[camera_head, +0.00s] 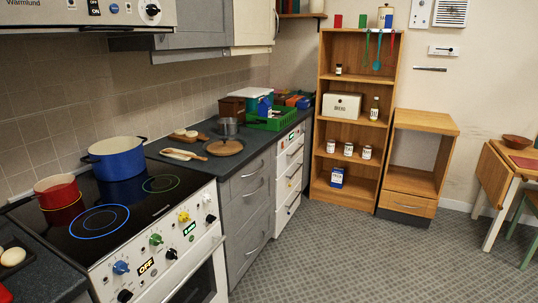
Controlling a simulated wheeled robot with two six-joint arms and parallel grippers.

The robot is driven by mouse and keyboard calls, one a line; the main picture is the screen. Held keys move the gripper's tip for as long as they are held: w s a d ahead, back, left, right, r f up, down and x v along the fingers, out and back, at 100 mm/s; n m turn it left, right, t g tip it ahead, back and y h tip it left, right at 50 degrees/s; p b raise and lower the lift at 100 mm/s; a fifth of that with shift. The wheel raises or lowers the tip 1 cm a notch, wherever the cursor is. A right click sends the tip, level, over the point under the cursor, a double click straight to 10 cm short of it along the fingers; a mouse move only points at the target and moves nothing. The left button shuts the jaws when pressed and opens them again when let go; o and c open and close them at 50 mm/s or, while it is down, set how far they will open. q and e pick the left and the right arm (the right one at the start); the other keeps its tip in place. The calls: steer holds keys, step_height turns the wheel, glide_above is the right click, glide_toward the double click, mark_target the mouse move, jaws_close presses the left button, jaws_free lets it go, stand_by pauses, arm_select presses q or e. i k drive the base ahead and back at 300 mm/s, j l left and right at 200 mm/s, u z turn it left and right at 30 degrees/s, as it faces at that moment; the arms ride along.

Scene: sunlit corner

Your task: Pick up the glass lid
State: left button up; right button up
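A round, flat, brownish lid-like disc (224,147) with a small knob lies on the dark counter (252,150), right of the stove. I cannot tell whether it is glass; no other lid stands out clearly. A large blue pot (117,160) stands at the back of the stove and a small red pot (57,191) at its left; neither shows a lid. Neither of my grippers is in view.
Beside the disc lie a wooden spoon (185,153) on a pale rest and a grey metal pot (228,126). A green crate (270,122) stands farther back. The tiled floor (320,250) is clear.

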mark_target(220, 146)
steer(key=i+z, duration=0.2)
steer(key=i, duration=1.4)
